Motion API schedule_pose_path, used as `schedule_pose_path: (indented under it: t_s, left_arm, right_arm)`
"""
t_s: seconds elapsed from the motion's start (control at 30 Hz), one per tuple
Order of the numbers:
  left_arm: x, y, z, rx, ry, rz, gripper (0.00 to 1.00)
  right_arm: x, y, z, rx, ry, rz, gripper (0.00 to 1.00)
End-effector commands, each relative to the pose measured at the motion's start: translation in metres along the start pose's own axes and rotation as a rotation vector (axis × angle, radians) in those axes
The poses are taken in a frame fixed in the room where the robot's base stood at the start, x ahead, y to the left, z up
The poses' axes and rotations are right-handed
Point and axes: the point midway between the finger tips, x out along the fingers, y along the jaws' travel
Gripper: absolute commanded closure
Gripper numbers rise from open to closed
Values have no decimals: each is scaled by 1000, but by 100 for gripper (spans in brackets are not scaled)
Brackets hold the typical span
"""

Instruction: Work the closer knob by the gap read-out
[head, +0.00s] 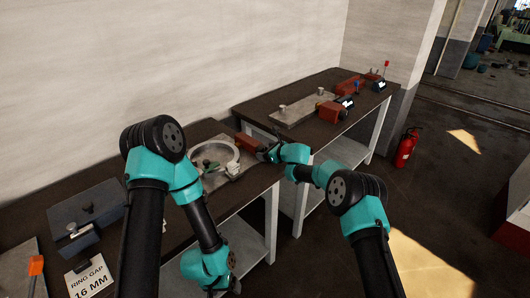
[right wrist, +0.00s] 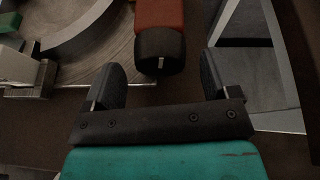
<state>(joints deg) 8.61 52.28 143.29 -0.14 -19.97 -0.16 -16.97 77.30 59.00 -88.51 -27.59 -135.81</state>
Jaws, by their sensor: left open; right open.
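The closer knob (right wrist: 160,52) is black with a pale mark and sits on the end of a red body (right wrist: 158,12). In the head view the red body (head: 246,142) stands at the right of a pale metal ring (head: 226,152) on a plate. My right gripper (head: 264,153) is open at the knob's end. In the right wrist view its fingers (right wrist: 156,84) stand apart, with the knob ahead between them, apart from both. My left gripper (head: 227,287) is low at the bottom edge, away from the knob, and open. A card (head: 89,279) reads "RING GAP 16 MM".
A grey box (head: 86,212) and an orange-handled tool (head: 36,265) are on the near bench at left. A second bench (head: 262,101) behind holds another red unit with a small display (head: 345,102). A red extinguisher (head: 406,147) stands on the floor at right.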

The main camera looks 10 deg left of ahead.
Motion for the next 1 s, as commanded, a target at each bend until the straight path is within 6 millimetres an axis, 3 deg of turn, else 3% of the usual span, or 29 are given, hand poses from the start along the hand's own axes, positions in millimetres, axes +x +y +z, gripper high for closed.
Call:
schedule_pose_path:
  t_s: [0.2,0.53,1.0]
  left_arm:
    - [0,0,0,0,0,0,18]
    - [0,0,0,0,0,0,18]
    - [0,0,0,0,0,0,18]
  right_arm:
    - [12,0,-1,1,0,0,19]
    - [13,0,0,0,1,0,19]
    - [13,1,0,0,1,0,64]
